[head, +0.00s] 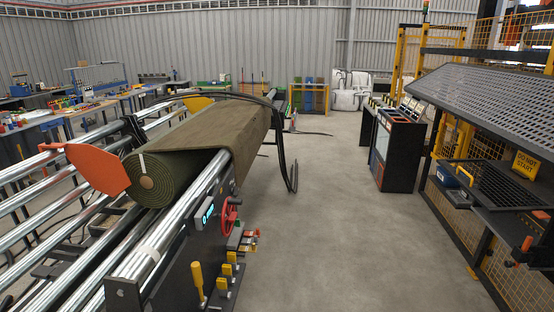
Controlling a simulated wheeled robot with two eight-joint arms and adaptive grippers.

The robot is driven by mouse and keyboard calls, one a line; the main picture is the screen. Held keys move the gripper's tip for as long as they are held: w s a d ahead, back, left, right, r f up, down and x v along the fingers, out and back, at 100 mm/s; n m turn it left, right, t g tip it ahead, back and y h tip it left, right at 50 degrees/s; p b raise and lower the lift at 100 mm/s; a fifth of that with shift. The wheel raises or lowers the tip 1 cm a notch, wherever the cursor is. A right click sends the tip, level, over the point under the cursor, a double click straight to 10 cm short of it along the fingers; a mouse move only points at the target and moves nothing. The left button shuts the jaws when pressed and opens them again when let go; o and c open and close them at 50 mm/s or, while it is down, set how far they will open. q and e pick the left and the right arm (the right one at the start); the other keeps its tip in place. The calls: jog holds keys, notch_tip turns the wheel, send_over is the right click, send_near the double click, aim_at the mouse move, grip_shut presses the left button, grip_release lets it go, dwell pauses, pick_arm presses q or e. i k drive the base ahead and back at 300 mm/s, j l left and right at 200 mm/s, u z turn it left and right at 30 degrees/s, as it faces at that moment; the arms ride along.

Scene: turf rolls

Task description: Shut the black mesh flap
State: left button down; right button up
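A large black mesh flap (485,102) is at the upper right in the head view. It is raised and slants down toward me, with a clear gap between its lower edge and the dark shelf (497,222) below. Its right end is cut off by the frame edge. Neither of my grippers is in view.
Below the flap are a yellow "DO NOT START" sign (525,164), a black grid (500,190) and a blue box (447,175). A dark cabinet (398,150) stands left of them. A green turf roll (165,178) lies on the machine at left. Grey floor (330,225) between is clear.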

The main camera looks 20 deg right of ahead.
aim_at(538, 210)
jog(key=i+l+z, duration=0.2)
jog(key=i+z, duration=0.15)
jog(key=i, duration=0.2)
jog(key=i+z, duration=0.35)
jog(key=i, duration=0.2)
jog(key=i+j+z, duration=0.1)
jog(key=i+z, duration=0.3)
jog(key=i, duration=0.2)
